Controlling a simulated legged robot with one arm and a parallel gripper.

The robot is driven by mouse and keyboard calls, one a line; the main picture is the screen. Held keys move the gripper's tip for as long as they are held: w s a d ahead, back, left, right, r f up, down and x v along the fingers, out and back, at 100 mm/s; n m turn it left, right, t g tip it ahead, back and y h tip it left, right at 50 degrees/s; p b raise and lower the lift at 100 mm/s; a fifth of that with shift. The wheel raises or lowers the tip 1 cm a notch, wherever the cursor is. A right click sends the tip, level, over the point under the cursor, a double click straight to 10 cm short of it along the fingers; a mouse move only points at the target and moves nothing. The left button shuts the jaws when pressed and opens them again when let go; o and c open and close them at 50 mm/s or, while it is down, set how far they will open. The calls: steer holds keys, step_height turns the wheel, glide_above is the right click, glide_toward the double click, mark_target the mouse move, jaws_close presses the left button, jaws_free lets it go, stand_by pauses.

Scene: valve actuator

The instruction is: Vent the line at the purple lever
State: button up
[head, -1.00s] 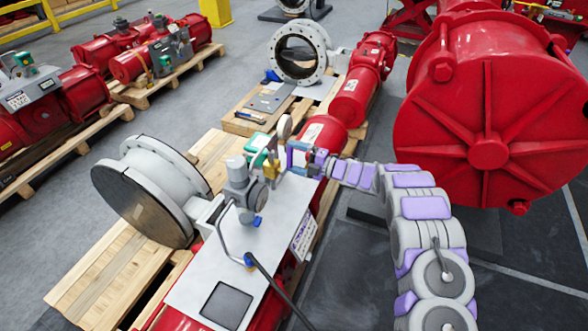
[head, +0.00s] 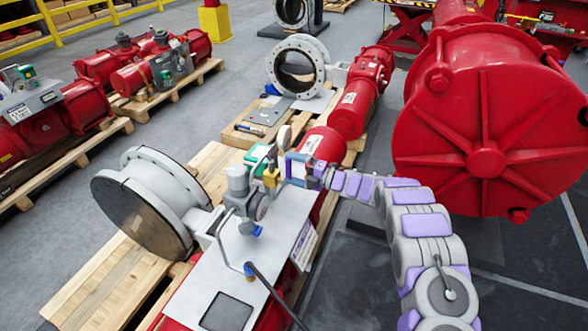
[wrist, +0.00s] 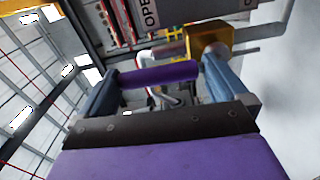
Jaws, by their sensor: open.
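The purple lever (wrist: 158,76) shows in the wrist view as a short bar lying across the gap between my two fingers. Its right end is by the gold valve block (wrist: 208,38). My gripper (wrist: 158,92) is open, with one blue-grey finger on each side of the gap; whether either finger touches the lever I cannot tell. In the head view my gripper (head: 297,170) is right beside the gold block (head: 271,178) on the valve actuator's panel. The lever is too small to make out clearly there.
A grey regulator (head: 240,190) and a green-topped box (head: 258,154) stand close by the gold block. A round gauge (head: 284,138) is just behind. The large red cylinder (head: 486,120) stands right of my arm. An OPEN label (wrist: 150,12) shows above the lever.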

steer(key=shift+f, duration=0.1)
steer(key=p+v, duration=0.3)
steer(key=v, duration=1.4)
steer(key=shift+d, duration=0.2)
